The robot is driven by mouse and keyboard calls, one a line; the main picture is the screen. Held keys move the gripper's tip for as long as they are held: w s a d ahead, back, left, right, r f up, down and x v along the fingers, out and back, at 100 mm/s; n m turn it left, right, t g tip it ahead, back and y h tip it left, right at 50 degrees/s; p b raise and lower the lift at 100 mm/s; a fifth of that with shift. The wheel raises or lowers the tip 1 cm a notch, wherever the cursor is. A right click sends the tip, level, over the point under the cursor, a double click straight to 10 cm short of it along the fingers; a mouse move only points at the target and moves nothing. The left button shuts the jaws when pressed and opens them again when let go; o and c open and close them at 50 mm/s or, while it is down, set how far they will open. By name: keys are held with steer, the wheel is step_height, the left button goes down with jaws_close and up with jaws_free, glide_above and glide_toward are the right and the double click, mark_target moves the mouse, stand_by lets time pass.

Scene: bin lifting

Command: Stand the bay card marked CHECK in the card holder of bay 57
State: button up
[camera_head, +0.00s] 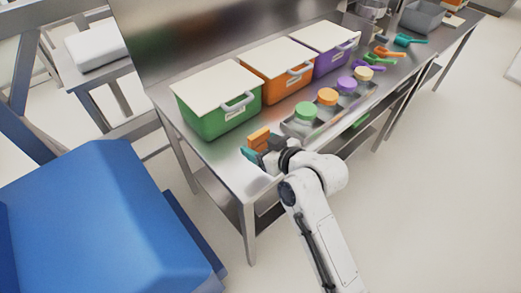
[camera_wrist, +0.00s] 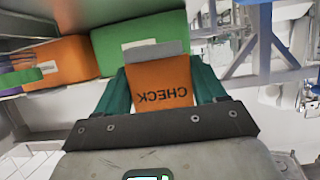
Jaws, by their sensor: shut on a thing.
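An orange bay card (camera_wrist: 160,84) is between the two teal fingers of my gripper (camera_wrist: 162,92) in the wrist view. Its word CHECK reads upside down there. A grey strip (camera_wrist: 155,50) shows at the card's far edge; I cannot tell whether it belongs to the card or to a holder. In the head view the orange card (camera_head: 258,139) stands above my gripper (camera_head: 257,153), near the front left of the steel bench (camera_head: 205,150), in front of the green bin (camera_head: 215,118). No number 57 can be read, and I cannot make out the card holder.
An orange bin (camera_head: 268,88) and a purple bin (camera_head: 333,62) stand right of the green one, all with pale lids. A blue thing (camera_head: 100,215) stands at left.

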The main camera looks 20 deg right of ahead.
mark_target(261, 146)
steer(key=w+f, duration=0.1)
steer(key=w+d+f, duration=0.1)
steer(key=f, duration=0.1)
steer(key=shift+w+d+f, duration=0.15)
steer(key=shift+w+f, duration=0.15)
steer(key=f, duration=0.1)
steer(key=f+p, duration=0.1)
steer(key=f, duration=0.1)
steer(key=shift+w+d, duration=0.15)
steer(key=shift+w, duration=0.05)
steer(key=shift+f, duration=0.3)
steer(key=shift+f, duration=0.1)
steer(key=o, duration=1.1)
